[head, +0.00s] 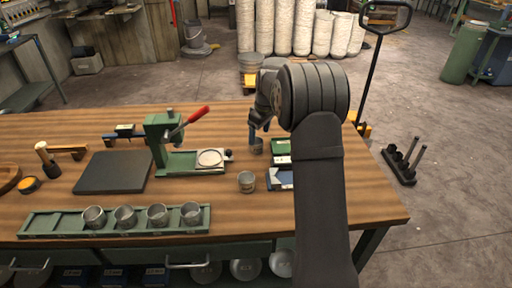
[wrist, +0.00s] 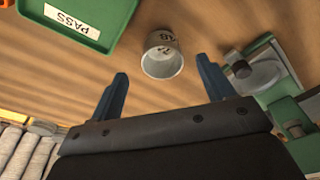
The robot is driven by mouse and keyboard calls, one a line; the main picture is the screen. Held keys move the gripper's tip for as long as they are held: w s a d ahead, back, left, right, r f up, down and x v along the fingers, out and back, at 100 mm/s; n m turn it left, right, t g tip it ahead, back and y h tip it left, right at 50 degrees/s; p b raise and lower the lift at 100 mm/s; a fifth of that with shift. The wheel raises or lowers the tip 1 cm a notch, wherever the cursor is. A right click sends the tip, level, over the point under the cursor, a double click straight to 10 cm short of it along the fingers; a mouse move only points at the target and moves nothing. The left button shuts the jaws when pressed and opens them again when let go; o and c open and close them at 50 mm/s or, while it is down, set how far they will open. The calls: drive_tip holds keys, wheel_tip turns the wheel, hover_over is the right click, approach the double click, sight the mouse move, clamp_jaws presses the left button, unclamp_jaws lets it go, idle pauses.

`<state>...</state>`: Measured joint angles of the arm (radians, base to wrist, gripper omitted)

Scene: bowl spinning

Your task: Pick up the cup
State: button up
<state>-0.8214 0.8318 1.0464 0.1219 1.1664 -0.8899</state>
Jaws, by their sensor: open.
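In that view my gripper (wrist: 162,68) is open, one blue finger on each side of the cup's line. The cup sits just ahead of the fingertips, with no contact visible. Several similar cups (head: 125,217) stand in a green rack (head: 60,224) at the front left.
A green tray (wrist: 85,20) with a PASS label lies beside the cup, and a blue tray (head: 280,180) lies nearer the front. A green press (head: 160,140) with a red handle stands to the left, a dark mat (head: 112,172) beyond it. My arm covers the table's right part.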

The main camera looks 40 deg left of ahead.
sight(256, 142)
drive_tip(key=shift+s+a+f, duration=0.1)
drive_tip(key=shift+a+f, duration=0.15)
drive_tip(key=shift+f, duration=0.65)
drive_tip(key=shift+a+f, duration=0.2)
drive_tip(key=shift+f, duration=0.65)
drive_tip(key=shift+s+a+f, duration=0.1)
drive_tip(key=shift+a+f, duration=0.15)
drive_tip(key=shift+f, duration=0.65)
drive_tip(key=c, duration=1.1)
drive_tip(key=shift+o, duration=0.2)
drive_tip(key=shift+r, duration=0.1)
